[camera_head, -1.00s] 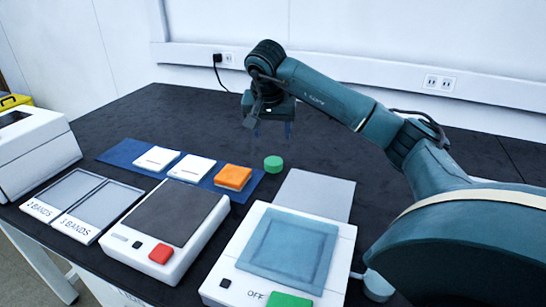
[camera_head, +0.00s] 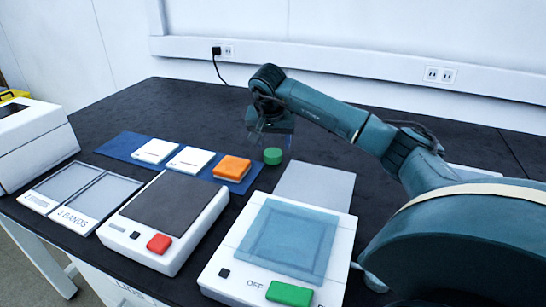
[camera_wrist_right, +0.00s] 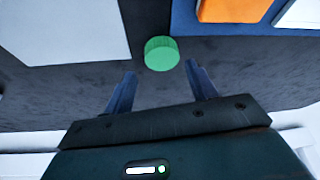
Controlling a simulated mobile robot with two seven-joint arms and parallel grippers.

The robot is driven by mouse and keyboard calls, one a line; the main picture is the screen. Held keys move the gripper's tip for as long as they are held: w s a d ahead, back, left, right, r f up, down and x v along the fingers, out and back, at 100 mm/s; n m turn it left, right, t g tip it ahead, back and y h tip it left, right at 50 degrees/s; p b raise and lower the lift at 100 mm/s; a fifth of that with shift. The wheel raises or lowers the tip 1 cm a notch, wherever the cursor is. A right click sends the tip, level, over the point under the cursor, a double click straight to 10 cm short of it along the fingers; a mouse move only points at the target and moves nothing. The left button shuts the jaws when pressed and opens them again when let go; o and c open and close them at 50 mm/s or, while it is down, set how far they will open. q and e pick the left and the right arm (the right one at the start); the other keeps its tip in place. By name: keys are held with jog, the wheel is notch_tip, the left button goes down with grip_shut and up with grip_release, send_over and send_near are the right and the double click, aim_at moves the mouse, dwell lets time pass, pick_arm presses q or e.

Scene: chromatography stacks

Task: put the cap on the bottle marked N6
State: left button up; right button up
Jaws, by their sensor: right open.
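A green round cap (camera_head: 273,156) stands on the dark table, right of the orange block and just behind the grey plate. My right gripper (camera_head: 271,142) is open, low and just behind the cap in the head view. In the right wrist view the cap (camera_wrist_right: 161,54) shows just beyond the gap between the open fingertips (camera_wrist_right: 161,72), roughly centred, with nothing between the fingers. I see no bottle and no N6 mark. My left gripper is not in view.
A blue mat (camera_head: 128,147) holds two white blocks (camera_head: 191,160) and an orange block (camera_head: 232,168). A grey plate (camera_head: 318,186), a device with a blue top (camera_head: 283,238) and a device with a red button (camera_head: 158,243) stand nearer. The table behind is clear.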

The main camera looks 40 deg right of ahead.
aim_at(273, 152)
jog(key=shift+b+x, duration=0.6)
jog(key=shift+x, duration=2)
jog(key=shift+w, duration=0.2)
jog(key=shift+r, duration=0.1)
jog(key=c, duration=0.7)
